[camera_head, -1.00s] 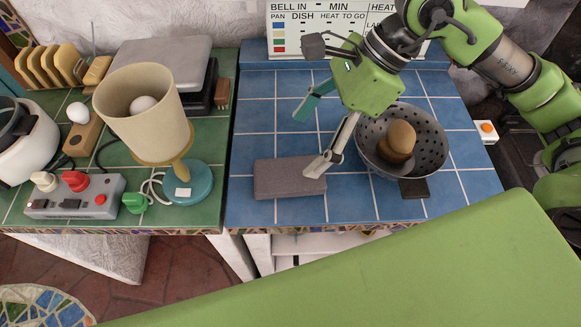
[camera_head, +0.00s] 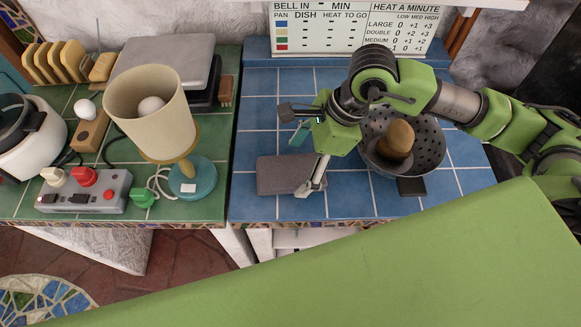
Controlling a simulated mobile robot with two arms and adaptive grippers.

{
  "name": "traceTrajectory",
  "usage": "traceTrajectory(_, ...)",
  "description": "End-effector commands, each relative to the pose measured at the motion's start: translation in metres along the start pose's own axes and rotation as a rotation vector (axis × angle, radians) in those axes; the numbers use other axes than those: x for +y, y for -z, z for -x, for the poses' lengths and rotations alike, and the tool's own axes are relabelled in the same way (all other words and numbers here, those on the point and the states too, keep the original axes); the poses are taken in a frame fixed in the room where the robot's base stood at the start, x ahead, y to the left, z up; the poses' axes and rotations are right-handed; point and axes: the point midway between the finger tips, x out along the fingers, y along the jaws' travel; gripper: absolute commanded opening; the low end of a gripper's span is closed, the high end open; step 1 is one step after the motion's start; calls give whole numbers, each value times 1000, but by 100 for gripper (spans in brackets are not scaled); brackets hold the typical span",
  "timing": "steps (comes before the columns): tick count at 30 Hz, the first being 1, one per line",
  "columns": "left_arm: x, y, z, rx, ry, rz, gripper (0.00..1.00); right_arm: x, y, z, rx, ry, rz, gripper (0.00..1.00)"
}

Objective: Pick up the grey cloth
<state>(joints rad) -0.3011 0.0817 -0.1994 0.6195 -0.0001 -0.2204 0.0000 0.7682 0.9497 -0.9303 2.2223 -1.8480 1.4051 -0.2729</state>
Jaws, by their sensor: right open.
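The grey cloth (camera_head: 284,177) lies as a flat, folded-looking rectangle on the blue tiled counter, near its front edge. My right gripper (camera_head: 304,163) is over the cloth's right end with its jaws apart. Its pale near finger points down across the cloth's right edge. Its teal far finger is behind the cloth's back edge. I cannot tell whether either finger touches the cloth. Nothing shows between the fingers except the cloth's right end, partly covered by the near finger. My left gripper is not in view.
A grey colander (camera_head: 432,150) with a brown rounded object (camera_head: 396,139) stands just right of the gripper. A cream cup-shaped shade (camera_head: 150,115) on a teal base and a grey switch box (camera_head: 85,192) are on the green counter. Blue tiles left of the gripper and behind the cloth are clear.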

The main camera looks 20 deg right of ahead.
Motion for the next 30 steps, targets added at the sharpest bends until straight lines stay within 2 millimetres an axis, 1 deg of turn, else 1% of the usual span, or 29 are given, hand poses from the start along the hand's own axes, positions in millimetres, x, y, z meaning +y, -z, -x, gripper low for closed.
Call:
traceTrajectory(1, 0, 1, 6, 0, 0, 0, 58, 1, -1, -6, 1, -4, -2, 78)
traceTrajectory(3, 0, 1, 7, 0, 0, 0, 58, 1, -1, -14, 0, -3, -2, 78)
traceTrajectory(5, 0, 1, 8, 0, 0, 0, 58, 1, -1, -19, 0, -2, -1, 78)
traceTrajectory(12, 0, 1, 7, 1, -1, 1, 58, 0, 0, -22, 0, 1, 0, 78)
traceTrajectory(13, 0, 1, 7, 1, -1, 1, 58, 0, 0, -22, 0, 1, 0, 76)
traceTrajectory(14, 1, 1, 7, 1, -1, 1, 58, 0, 0, -22, 0, 1, 0, 68)
traceTrajectory(15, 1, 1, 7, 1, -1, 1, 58, 0, 0, -22, 0, 1, 0, 58)
traceTrajectory(17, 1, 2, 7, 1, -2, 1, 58, 0, 0, -22, 0, 1, 0, 42)
traceTrajectory(18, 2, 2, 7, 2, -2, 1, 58, 0, 0, -22, 0, 1, 0, 37)
traceTrajectory(26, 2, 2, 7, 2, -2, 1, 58, 0, 0, -22, 0, 1, 0, 37)
traceTrajectory(30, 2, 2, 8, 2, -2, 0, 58, 0, -2, -18, 0, 1, 0, 37)
